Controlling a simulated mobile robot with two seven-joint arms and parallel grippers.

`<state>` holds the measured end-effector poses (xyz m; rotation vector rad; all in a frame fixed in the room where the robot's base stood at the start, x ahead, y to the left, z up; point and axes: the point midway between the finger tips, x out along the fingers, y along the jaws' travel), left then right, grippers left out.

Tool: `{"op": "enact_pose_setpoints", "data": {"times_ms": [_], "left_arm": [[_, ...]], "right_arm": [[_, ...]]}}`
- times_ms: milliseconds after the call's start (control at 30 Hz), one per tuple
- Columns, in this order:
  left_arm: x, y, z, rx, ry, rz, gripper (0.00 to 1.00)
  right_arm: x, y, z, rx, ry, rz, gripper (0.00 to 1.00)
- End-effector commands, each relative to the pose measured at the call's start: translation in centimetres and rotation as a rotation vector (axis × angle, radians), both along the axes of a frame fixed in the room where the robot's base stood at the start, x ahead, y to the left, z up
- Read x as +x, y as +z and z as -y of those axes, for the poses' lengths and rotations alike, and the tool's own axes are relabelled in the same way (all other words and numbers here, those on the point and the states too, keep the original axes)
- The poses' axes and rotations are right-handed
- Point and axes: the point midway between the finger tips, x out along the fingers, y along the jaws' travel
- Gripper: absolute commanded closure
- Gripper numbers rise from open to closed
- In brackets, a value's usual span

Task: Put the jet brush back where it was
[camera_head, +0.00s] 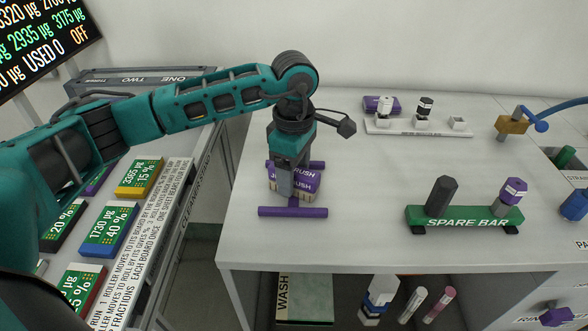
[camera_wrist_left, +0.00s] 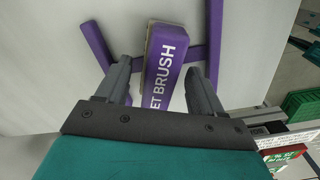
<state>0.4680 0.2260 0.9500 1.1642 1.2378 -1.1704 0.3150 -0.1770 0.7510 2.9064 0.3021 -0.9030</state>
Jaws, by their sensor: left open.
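The jet brush (camera_head: 308,183) is a purple block with white lettering, lying on the white table near its left front. Purple bars (camera_head: 293,212) lie on its near and far sides, like a cradle. My left gripper (camera_head: 291,190) points down over the brush and hides part of it. In the left wrist view the brush (camera_wrist_left: 166,62) lies between the two open fingers of my left gripper (camera_wrist_left: 162,85); I cannot tell whether they touch it. A purple bar (camera_wrist_left: 97,45) shows on each side there. My right gripper is not in view.
A green spare bar (camera_head: 462,218) with dark and purple-topped posts stands at the right. A white strip (camera_head: 418,128) with small fittings and a purple block (camera_head: 382,104) are at the back. Left is a bench with coloured boards (camera_head: 110,230). The table's middle is clear.

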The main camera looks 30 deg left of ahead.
Motion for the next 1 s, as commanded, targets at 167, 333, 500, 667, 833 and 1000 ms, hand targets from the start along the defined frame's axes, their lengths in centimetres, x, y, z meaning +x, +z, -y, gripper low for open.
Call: {"op": "enact_pose_setpoints", "data": {"times_ms": [167, 333, 500, 667, 833, 1000], "left_arm": [[0.0, 0.2, 0.0, 0.0, 0.0, 0.0, 0.33], [0.1, 2.1, 0.0, -0.001, 0.0, 0.005, 0.33], [0.1, 5.9, 0.0, -0.001, 0.0, 0.006, 0.33], [0.1, 9.2, 0.0, -0.001, 0.0, 0.005, 0.33], [0.1, 11.5, 0.0, 0.0, 0.001, 0.002, 0.33], [0.1, 12.3, 0.0, 0.0, 0.001, 0.001, 0.33]], "right_arm": [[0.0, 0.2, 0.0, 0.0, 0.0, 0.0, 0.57], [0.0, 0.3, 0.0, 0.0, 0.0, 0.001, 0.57], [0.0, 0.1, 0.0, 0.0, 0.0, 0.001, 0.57], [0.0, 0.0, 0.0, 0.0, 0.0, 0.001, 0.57], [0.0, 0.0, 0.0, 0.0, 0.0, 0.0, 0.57], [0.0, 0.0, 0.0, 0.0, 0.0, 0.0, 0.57]]}}
